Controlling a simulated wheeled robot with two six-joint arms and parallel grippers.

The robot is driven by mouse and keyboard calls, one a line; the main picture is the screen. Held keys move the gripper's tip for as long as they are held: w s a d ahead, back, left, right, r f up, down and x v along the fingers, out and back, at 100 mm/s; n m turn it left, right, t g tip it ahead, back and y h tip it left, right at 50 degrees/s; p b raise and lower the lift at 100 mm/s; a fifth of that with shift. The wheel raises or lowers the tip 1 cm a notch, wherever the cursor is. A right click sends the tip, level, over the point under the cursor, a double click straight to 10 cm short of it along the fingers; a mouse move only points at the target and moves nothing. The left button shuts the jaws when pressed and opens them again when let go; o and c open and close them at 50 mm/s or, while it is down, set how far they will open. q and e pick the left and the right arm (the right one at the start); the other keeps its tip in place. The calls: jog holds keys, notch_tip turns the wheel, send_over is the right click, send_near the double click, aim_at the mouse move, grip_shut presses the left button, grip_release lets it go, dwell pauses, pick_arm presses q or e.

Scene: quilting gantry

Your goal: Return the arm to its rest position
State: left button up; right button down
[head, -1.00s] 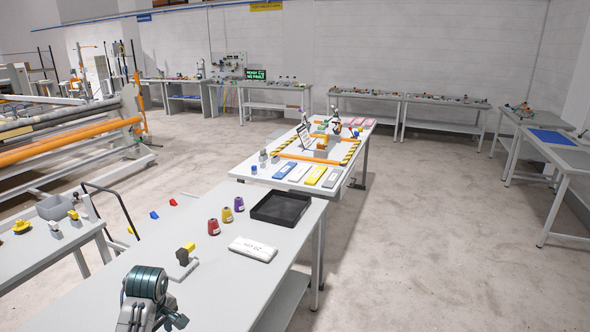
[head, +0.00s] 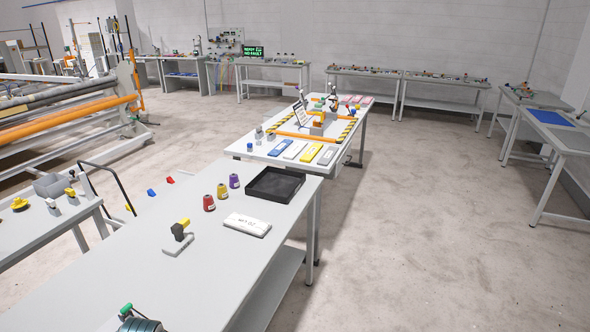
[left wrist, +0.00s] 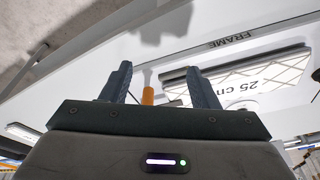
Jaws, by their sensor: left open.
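My left gripper (left wrist: 160,85) is open in the left wrist view, with its two dark fingers well apart. Behind the fingers is a white surface marked FRAME, with a panel (left wrist: 250,82) marked 25 cm. A small orange piece (left wrist: 148,96) shows between the fingers; I cannot tell how far beyond them it is. My right gripper is in neither view.
The near grey table (head: 120,270) holds a black tray (head: 275,185), a white pack (head: 247,224), red, yellow and purple spools (head: 222,192) and a yellow-topped device (head: 179,236). A side table (head: 45,240) stands left. Open floor (head: 400,240) lies right.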

pick_arm(q)
jog(key=s+d+r+m+t, duration=0.15)
jog(key=s+m, duration=0.25)
jog(key=s, duration=0.6)
jog(key=s+d+m, duration=0.2)
jog(key=s+m, duration=0.2)
jog(key=s, duration=0.6)
notch_tip(320, 180, down, 38)
jog(key=a+g+b, duration=0.1)
jog(key=a+b, duration=0.2)
jog(key=b, duration=0.4)
jog(key=s+f+b, duration=0.3)
jog(key=s+f, duration=0.6)
jog(key=f, duration=0.3)
jog(key=s+f+g+b, duration=0.1)
jog(key=s+f+b, duration=0.2)
jog(key=s+f, duration=0.6)
notch_tip(320, 180, down, 4)
jog(key=shift+a+r+h, duration=0.1)
jog(key=shift+a+h, duration=0.25)
jog(key=shift+h, duration=0.05)
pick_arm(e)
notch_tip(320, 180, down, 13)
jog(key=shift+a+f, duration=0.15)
pick_arm(q)
jog(key=shift+s, duration=0.1)
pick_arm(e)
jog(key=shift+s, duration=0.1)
